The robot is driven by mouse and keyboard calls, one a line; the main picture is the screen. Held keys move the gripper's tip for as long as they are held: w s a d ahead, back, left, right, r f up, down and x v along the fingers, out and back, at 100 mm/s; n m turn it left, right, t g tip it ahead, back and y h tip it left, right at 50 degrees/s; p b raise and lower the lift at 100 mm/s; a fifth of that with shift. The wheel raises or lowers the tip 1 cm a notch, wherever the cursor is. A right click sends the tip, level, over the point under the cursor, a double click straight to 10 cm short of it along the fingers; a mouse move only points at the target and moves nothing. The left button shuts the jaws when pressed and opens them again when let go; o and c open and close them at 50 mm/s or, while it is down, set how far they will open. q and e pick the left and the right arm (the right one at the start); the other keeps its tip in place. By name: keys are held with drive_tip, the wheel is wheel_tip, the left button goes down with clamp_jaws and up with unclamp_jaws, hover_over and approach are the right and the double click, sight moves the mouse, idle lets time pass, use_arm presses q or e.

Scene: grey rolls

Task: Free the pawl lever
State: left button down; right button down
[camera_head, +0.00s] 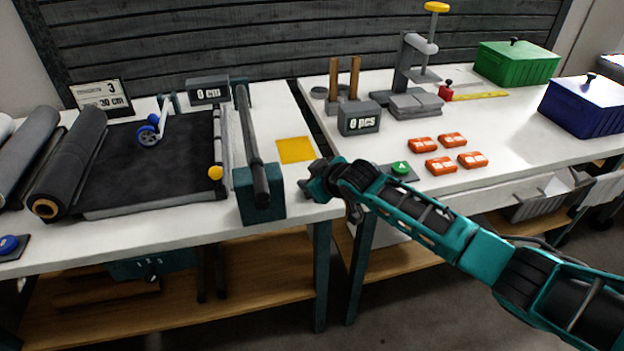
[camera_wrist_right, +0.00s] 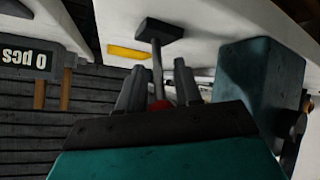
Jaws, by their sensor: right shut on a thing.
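In the wrist view my right gripper (camera_wrist_right: 160,88) is closed around a thin grey lever with a red part (camera_wrist_right: 160,105) low between the fingers. I take it for the pawl lever (camera_wrist_right: 157,66); its rod runs up to a dark block (camera_wrist_right: 160,29). In the head view my right gripper (camera_head: 306,188) is at the front edge of the left table, just right of the teal block (camera_head: 260,197) under the long dark bar (camera_head: 252,145). The lever is hidden or too small to tell there. My left gripper is not in view.
A black sheet (camera_head: 125,175) with a blue wheel (camera_head: 148,133) and dark rolls (camera_head: 68,165) lie left. A yellow square (camera_head: 295,150) lies behind my gripper. The right table holds a press (camera_head: 405,65), several orange blocks (camera_head: 440,165), a green box (camera_head: 517,65) and a blue box (camera_head: 588,108).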

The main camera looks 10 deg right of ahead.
drive_tip(key=c, duration=0.8)
unclamp_jaws()
drive_tip(key=shift+c, duration=0.2)
drive_tip(key=p+v, duration=0.2)
drive_tip(key=v, duration=1.1)
drive_tip(key=s+a+f+m+y, duration=0.1)
drive_tip(key=s+a+f+m, duration=0.2)
drive_tip(key=s+f, duration=0.7)
drive_tip(key=s+d+f+m+h, duration=0.1)
drive_tip(key=s+f, duration=0.2)
drive_tip(key=s, duration=0.3)
drive_tip(key=s+d+f+m+h, duration=0.1)
drive_tip(key=s+d+f, duration=0.1)
drive_tip(key=s, duration=0.4)
drive_tip(key=shift+d+f+t+h, duration=0.3)
drive_tip(key=shift+d+f, duration=0.05)
drive_tip(key=shift+f, duration=0.35)
